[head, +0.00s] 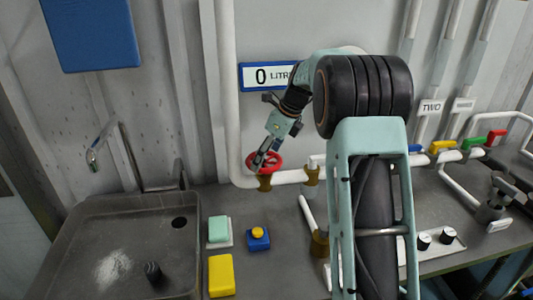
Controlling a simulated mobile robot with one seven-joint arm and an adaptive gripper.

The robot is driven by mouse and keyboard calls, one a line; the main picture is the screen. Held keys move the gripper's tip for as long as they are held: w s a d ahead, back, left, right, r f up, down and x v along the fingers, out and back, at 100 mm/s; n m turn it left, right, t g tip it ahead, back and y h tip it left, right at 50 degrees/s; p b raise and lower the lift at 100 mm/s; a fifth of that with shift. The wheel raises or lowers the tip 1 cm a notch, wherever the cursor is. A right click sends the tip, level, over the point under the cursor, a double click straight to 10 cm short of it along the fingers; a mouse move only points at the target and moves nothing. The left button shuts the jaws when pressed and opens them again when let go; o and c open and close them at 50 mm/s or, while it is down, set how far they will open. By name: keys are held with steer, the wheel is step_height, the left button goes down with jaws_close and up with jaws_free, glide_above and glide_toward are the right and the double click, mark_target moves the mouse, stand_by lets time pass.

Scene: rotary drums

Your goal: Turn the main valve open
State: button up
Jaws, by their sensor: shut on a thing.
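A red round valve wheel (276,160) sits on a brass fitting (264,183) on the white pipe along the wall, left of the middle in the head view. My gripper (262,158) reaches down to the wheel from the upper right and is shut on it. The fingers cover part of the wheel.
A grey sink (75,245) with a tap (95,155) is at the left. Coloured valve handles (442,146) are at the right.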

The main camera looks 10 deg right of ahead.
steer(key=n+p, duration=0.1)
steer(key=p, duration=0.1)
steer(key=n+g+p, duration=0.1)
steer(key=n+p, duration=0.1)
steer(key=shift+w+r+y+p, duration=0.1)
steer(key=shift+r+y+p, duration=0.2)
steer(key=shift+r+y, duration=0.1)
steer(key=n+p, duration=0.1)
steer(key=n+g+p, duration=0.1)
steer(key=p, duration=0.1)
steer(key=shift+w+d+f+n, duration=0.1)
steer(key=shift+w+f+n, duration=0.05)
steer(key=shift+n, duration=0.25)
steer(key=n, duration=0.1)
steer(key=n+g, duration=0.1)
steer(key=n, duration=0.1)
steer(key=shift+w+f+p, duration=0.15)
steer(key=shift+f+p, duration=0.1)
steer(key=shift+p, duration=0.15)
steer(key=shift+n+g, duration=0.6)
steer(key=shift+n, duration=0.6)
steer(key=o, duration=1.2)
steer(key=shift+c, duration=0.2)
